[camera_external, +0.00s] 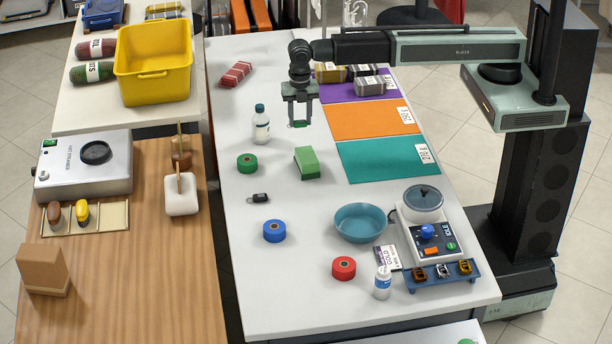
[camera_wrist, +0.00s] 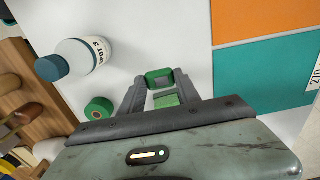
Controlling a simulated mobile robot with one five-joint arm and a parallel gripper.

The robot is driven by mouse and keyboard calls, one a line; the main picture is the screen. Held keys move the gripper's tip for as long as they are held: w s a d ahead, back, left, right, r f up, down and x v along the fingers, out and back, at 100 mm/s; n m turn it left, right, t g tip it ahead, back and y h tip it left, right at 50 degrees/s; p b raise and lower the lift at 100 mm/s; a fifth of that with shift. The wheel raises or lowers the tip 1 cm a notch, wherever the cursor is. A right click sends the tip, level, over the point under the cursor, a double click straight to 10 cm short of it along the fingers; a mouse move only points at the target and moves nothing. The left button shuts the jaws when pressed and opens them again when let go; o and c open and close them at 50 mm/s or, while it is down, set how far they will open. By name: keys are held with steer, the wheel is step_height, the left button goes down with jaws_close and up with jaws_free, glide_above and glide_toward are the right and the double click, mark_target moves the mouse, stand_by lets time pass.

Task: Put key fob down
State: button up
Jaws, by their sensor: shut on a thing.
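My gripper (camera_external: 299,122) is raised above the white table, pointing down, and its fingers are shut on a small green object (camera_wrist: 160,78) with a dark middle. In the outside view only a bit of this green object (camera_external: 299,124) shows between the fingertips. I cannot tell whether it is a key fob. A small black object that looks like a key fob (camera_external: 260,198) lies on the white table, front-left of my gripper and apart from it.
A white bottle (camera_external: 261,128) stands left of my gripper. A green block (camera_external: 308,163) and green tape roll (camera_external: 247,163) lie in front. Orange (camera_external: 360,120) and teal (camera_external: 385,160) mats lie to the right. A blue bowl (camera_external: 361,223) stands forward. Bare white table surrounds the black fob-like object.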

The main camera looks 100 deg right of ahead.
step_height(320, 180, down, 8)
steer(key=b, duration=0.8)
steer(key=shift+f, duration=0.2)
steer(key=shift+r, duration=0.25)
steer(key=shift+f, duration=0.15)
steer(key=o, duration=1.3)
